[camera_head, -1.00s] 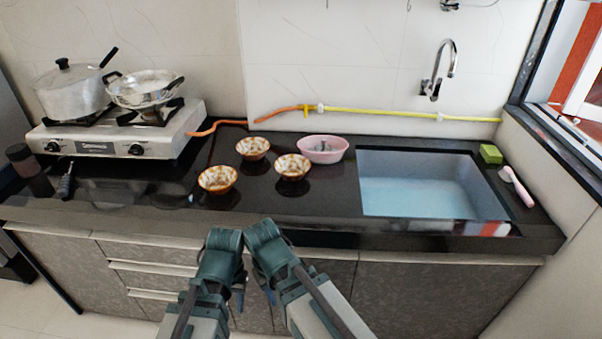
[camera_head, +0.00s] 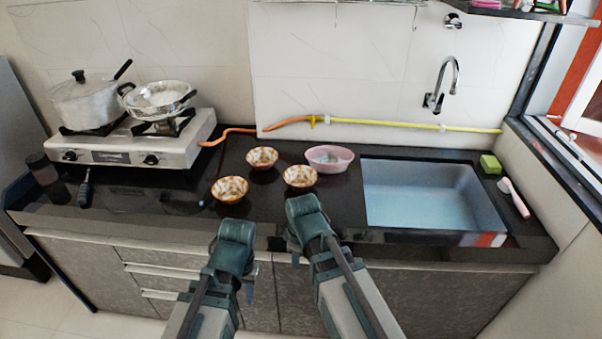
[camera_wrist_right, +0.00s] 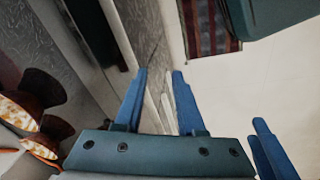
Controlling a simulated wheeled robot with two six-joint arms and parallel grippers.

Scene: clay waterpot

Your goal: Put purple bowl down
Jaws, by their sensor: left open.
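The pinkish-purple bowl (camera_head: 330,153) sits upright on the dark counter, left of the sink. Something small and grey lies inside it. My left gripper (camera_head: 246,286) hangs in front of the counter edge, with its fingers partly hidden by its wrist; it is open and apart from the bowl. My right gripper (camera_head: 296,258) is at the counter's front edge, below and left of the bowl. In the right wrist view its two blue fingers (camera_wrist_right: 159,85) are spread with nothing between them.
Three orange-patterned bowls (camera_head: 263,158) (camera_head: 230,189) (camera_head: 300,177) stand close together left of the purple bowl. The stove (camera_head: 133,146) with a pot and a pan is at left. The sink (camera_head: 430,195) is at right, with a green sponge (camera_head: 490,164) and a brush beyond it.

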